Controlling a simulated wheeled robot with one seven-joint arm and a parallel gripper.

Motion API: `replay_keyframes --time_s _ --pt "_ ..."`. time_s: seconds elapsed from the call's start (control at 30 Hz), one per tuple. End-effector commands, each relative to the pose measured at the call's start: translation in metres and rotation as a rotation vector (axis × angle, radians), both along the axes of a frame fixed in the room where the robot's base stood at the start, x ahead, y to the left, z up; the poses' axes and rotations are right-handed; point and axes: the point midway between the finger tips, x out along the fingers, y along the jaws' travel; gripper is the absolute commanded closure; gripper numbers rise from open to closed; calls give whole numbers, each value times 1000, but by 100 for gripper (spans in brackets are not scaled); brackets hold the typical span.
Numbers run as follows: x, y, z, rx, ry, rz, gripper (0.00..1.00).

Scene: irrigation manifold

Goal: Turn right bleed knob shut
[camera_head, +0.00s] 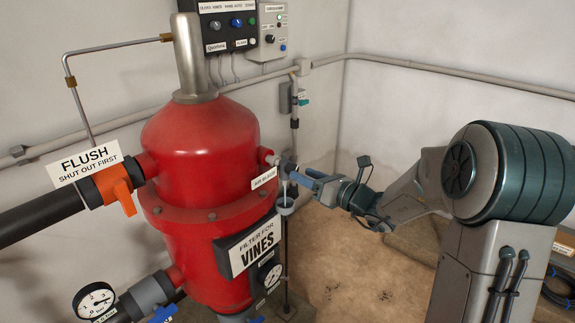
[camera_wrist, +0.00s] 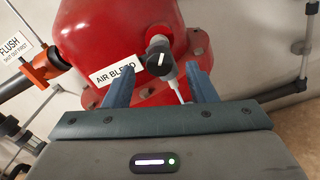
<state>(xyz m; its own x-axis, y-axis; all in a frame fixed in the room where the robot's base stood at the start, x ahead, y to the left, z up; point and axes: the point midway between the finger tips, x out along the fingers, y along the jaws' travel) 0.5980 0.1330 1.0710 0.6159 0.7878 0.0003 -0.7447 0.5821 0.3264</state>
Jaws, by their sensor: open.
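The bleed knob (camera_wrist: 159,62) is a dark round knob with a white pointer line, on a grey fitting at the red filter tank's side, in the wrist view. In the head view the bleed fitting (camera_head: 287,167) sticks out from the tank's right side, partly hidden by my gripper. An "AIR BLEED" label (camera_wrist: 115,73) is beside it. My gripper (camera_wrist: 160,80) is open, its two blue fingers on either side of the knob and apart from it. In the head view my gripper (camera_head: 300,178) reaches the fitting from the right.
The red tank (camera_head: 200,150) stands left of my arm. An orange flush valve handle (camera_head: 120,190) is on its left. Pressure gauges (camera_head: 95,300) and control boxes (camera_head: 228,25) are nearby. The floor at right centre is clear.

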Motion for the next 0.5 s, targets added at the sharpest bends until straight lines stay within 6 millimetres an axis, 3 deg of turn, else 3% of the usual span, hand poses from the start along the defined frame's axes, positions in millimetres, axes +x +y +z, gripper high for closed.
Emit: replay_keyframes --time_s 0.2,0.5 --pt "25 35 1 1 1 3 49" --pt "40 53 0 0 -1 1 49"
